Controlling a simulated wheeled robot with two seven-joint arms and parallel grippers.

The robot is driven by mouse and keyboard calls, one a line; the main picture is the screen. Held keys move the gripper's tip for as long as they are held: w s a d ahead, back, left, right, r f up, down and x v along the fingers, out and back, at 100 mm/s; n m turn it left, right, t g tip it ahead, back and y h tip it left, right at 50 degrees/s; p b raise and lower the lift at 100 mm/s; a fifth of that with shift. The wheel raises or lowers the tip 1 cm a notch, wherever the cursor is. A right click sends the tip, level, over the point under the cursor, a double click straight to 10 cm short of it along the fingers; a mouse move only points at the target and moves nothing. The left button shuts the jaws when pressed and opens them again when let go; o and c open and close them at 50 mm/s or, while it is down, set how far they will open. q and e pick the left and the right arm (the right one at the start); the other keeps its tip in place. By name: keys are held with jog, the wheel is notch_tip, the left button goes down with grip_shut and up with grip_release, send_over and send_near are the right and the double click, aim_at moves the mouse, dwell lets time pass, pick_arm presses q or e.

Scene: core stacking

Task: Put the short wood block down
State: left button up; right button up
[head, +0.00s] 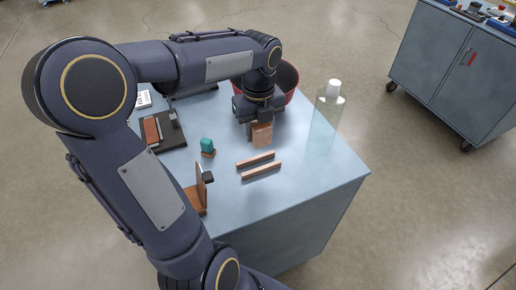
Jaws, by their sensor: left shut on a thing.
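The short wood block (262,136) is a light brown piece below my left gripper (261,122), over the back middle of the blue-grey table (312,182). My left gripper points down and is shut on the block's upper part. I cannot tell whether the block's lower edge touches the table. My right gripper is out of view.
Two long wood strips (256,160) (261,171) lie in front of the block. A teal piece (207,144) is to the left. The table's front right is clear.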

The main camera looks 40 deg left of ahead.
aim_at(258, 143)
pick_arm(q)
jog(key=f, duration=0.4)
jog(key=shift+s+d+f, duration=0.2)
jog(key=shift+s+f, duration=0.05)
jog(key=shift+f, duration=0.05)
jog(key=shift+w+f, duration=0.15)
jog(key=shift+f, duration=2.15)
jog(key=shift+f+b, duration=0.1)
jog(key=shift+b, duration=0.2)
jog(key=o, duration=1)
